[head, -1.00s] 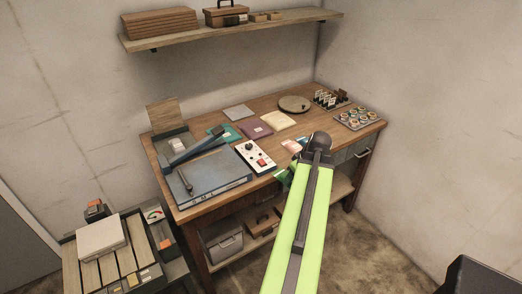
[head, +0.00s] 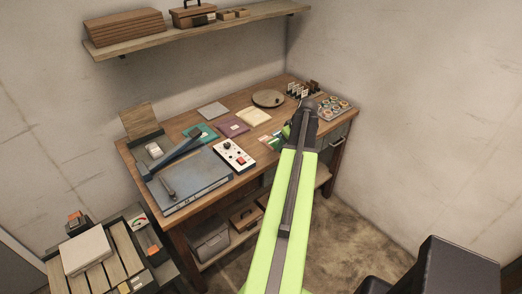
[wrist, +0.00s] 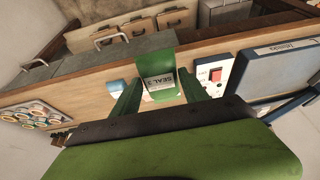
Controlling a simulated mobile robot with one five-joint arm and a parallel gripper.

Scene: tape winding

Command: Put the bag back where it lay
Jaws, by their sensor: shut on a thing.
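A green bag (wrist: 161,75) with a white printed label hangs between the green fingers of my gripper (wrist: 160,92) in the wrist view. My gripper is shut on it. In the head view my gripper (head: 287,131) is over the right front part of the workbench (head: 208,117), partly hidden by my arm. A teal bag (head: 208,137), a purple bag (head: 233,126) and a cream bag (head: 253,117) lie in a slanting row on the bench, left of my gripper. I cannot tell the held bag's height above the bench.
A control box with a red switch (head: 234,155) and a blue-grey machine (head: 190,181) occupy the front left. A round plate (head: 268,98) is at the back, and a tray of reels (head: 338,106) is at the right end. A shelf (head: 200,34) hangs above.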

